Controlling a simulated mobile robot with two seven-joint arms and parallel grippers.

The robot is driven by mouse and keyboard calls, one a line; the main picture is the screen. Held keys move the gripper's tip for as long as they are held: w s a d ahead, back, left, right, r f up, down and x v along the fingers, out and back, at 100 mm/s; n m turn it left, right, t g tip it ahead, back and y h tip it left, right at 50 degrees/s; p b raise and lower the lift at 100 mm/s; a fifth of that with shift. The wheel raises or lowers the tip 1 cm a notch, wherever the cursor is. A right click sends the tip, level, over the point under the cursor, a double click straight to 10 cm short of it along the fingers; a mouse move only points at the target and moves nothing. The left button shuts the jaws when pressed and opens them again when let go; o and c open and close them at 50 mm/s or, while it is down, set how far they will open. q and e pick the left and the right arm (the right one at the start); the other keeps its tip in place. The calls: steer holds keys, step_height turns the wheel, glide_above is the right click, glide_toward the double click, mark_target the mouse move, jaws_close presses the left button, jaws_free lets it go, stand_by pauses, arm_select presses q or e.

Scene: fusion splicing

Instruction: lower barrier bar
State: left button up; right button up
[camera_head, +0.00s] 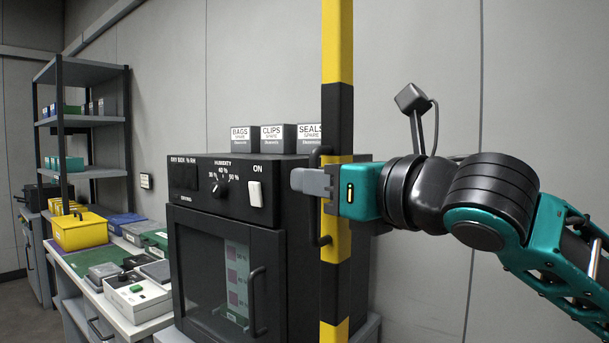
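The barrier bar (337,117) is a yellow and black striped post that stands upright in front of the black dry box. A dark loop handle (316,226) sticks out from its left side. My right gripper (306,181) reaches in from the right across the front of the bar. Its grey fingers overlap the middle of the handle and hide that part. I cannot tell whether they are closed on the handle or only in front of it. My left gripper is not in view.
The black dry box (232,178) has a dial, a white switch and a glass door. White-fronted boxes (272,138) sit on top. A bench (70,285) at left carries a yellow bin (80,231) and several devices. Grey shelves (85,121) stand behind. The wall at right is bare.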

steer(key=shift+x, duration=1.35)
steer(key=shift+c, duration=0.2)
jaws_close()
